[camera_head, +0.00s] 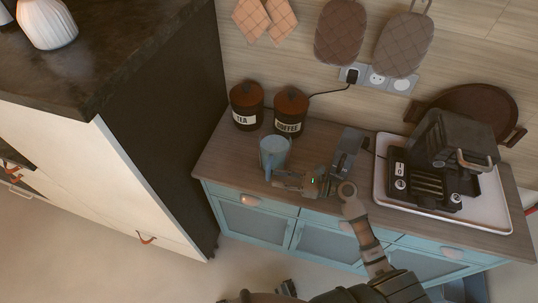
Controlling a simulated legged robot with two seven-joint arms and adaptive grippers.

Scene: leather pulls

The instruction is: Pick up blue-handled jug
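The blue-handled jug (275,148) stands upright on the wooden counter, left of centre, in front of the two canisters. Its blue handle (267,166) is on the near side. My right gripper (273,178) comes in from the right, low over the front of the counter, with its fingertips at the lower part of the handle. The fingers are small here and partly merge with the handle, so I cannot tell whether they are open or touching it.
Tea (246,106) and coffee (290,112) canisters stand behind the jug. A grey upright device (348,152) is right of it. A tall dark-topped cabinet (105,50) borders the left. The counter's front-left corner is clear.

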